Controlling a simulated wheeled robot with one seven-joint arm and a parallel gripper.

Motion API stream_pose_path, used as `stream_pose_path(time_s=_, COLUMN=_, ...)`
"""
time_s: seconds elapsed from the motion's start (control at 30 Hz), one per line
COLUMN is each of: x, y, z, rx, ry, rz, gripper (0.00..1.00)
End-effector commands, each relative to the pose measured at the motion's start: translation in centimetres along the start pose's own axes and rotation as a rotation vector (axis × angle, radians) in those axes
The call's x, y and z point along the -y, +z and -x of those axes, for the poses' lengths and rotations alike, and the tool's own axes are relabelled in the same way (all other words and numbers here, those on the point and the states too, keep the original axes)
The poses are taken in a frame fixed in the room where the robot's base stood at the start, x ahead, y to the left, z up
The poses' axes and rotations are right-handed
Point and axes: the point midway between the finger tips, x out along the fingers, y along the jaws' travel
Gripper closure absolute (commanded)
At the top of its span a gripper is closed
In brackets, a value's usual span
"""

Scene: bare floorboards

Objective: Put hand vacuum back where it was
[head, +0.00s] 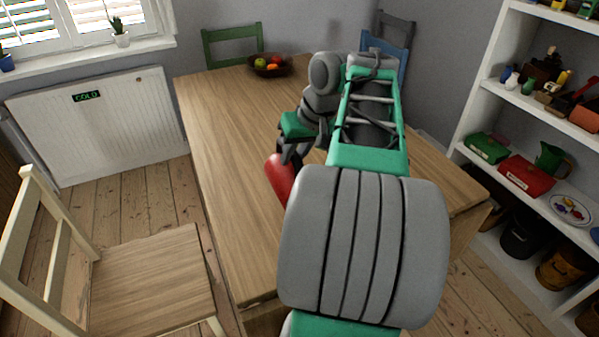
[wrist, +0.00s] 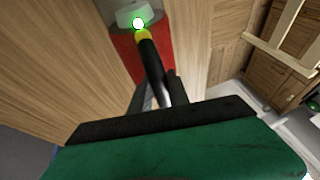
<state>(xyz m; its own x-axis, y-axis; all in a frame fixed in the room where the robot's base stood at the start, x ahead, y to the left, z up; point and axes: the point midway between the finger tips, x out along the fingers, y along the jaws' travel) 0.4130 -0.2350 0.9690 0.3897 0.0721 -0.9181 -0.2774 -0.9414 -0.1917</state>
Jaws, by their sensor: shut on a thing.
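The hand vacuum (head: 281,180) has a red body and shows in the head view just below my gripper, over the wooden table, partly hidden by my arm. In the wrist view its red body (wrist: 133,56), a yellow part, a black handle and a pale end with a bright green light are visible. My gripper (head: 290,155) is shut on the vacuum's black handle, with its fingers on either side of it in the wrist view (wrist: 155,97). I cannot tell whether the vacuum touches the tabletop.
The wooden table (head: 225,130) is mostly clear, with a fruit bowl (head: 271,71) at its far end. A wooden chair (head: 150,275) stands at the left, and green (head: 232,44) and blue (head: 385,62) chairs at the back. White shelves (head: 480,100) with several items stand at the right.

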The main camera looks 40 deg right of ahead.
Motion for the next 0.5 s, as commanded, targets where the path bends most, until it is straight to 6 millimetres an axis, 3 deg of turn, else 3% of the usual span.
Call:
stream_pose_path(time_s=0.13, x=-1.6, y=-0.4, z=-1.6, rx=-0.005, ry=0.002, rz=0.001, gripper=1.00)
stream_pose_path(time_s=0.33, x=-2.6, y=-0.5, z=-2.7, rx=-0.005, ry=0.002, rz=0.000, gripper=1.00)
stream_pose_path(time_s=0.5, x=-3.3, y=0.2, z=-4.9, rx=-0.004, ry=0.002, rz=0.001, gripper=1.00)
